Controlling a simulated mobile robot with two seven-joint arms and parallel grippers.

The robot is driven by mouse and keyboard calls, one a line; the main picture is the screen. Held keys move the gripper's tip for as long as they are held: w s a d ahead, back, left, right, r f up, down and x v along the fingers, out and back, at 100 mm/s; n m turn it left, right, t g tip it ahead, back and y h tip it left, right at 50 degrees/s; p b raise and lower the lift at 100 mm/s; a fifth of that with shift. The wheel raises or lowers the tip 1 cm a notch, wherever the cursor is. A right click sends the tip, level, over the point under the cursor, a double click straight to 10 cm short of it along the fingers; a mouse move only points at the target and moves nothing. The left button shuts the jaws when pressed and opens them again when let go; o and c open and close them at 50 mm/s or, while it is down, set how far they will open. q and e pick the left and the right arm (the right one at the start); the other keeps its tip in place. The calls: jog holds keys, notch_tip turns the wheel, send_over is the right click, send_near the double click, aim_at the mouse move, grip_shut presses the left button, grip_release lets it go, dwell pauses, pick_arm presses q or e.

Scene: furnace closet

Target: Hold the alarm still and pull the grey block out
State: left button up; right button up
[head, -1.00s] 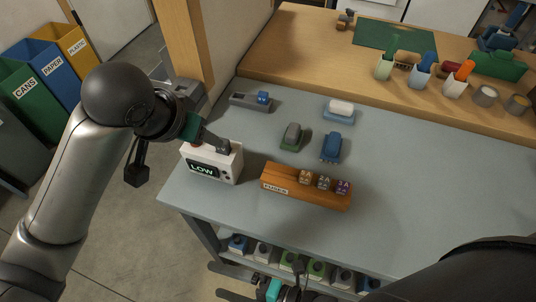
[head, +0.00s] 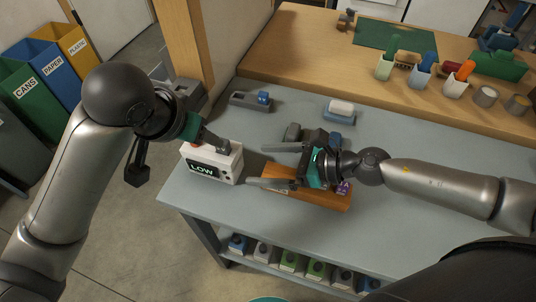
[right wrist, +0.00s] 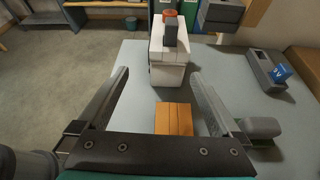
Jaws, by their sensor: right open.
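The alarm (head: 228,162) is a white box reading LOW, upright near the bench's left front corner. It also shows in the right wrist view (right wrist: 168,72), with a red-orange part on top. A dark grey block (right wrist: 170,38) shows at the alarm's upper near side; it seems to be the dark piece at its top right in the head view. My left gripper (head: 216,141) is at the alarm's top from behind; whether its fingers grip is hidden. My right gripper (head: 262,166) is open and empty, right of the alarm, its fingers pointing at it and apart from it.
The wooden fuse holder (head: 330,199) lies below my right gripper. A grey piece (head: 292,131) is close behind its far finger. A tray with a blue block (head: 240,101) and a blue stand with a white roll (head: 340,117) are farther back.

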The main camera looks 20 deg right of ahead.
aim_at(213, 156)
jog(key=shift+w+d+r, duration=0.3)
jog(key=shift+w+d, duration=0.05)
jog(key=shift+w, duration=0.25)
jog(key=x, duration=1.5)
jog(key=shift+w+f, duration=0.1)
jog(key=shift+f, duration=0.05)
jog(key=shift+c, duration=0.2)
jog(key=c, duration=1.5)
jog(key=o, duration=1.2)
jog(key=c, duration=1)
pick_arm(q)
jog(key=shift+o, duration=0.2)
